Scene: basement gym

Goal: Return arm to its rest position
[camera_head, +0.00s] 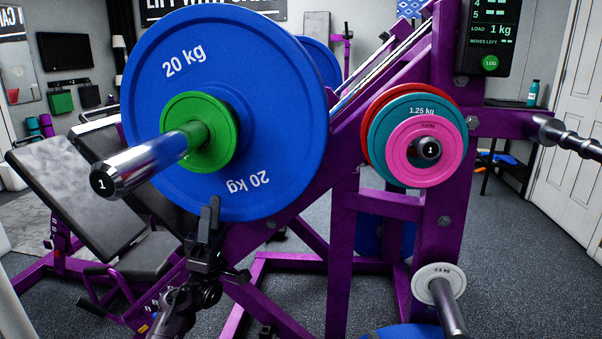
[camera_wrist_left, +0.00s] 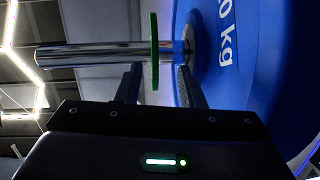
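My left gripper (camera_head: 210,215) is upright in front of the lower part of the blue 20 kg plate (camera_head: 275,90). It sits below the green plate (camera_head: 198,132), which is on the chrome sleeve (camera_head: 135,166) outside the blue plate. In the left wrist view my left gripper (camera_wrist_left: 160,82) has its fingers apart. The edge of the green plate (camera_wrist_left: 154,50) shows in the gap between them, with space on both sides. The blue plate (camera_wrist_left: 240,60) is close on the right there. No right gripper shows in the head view.
A purple rack post (camera_head: 440,220) carries a peg with red, teal and pink plates (camera_head: 428,148). A lower peg holds a small white plate (camera_head: 438,283). A load display (camera_head: 490,35) reads 1 kg. A padded bench (camera_head: 75,190) stands left.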

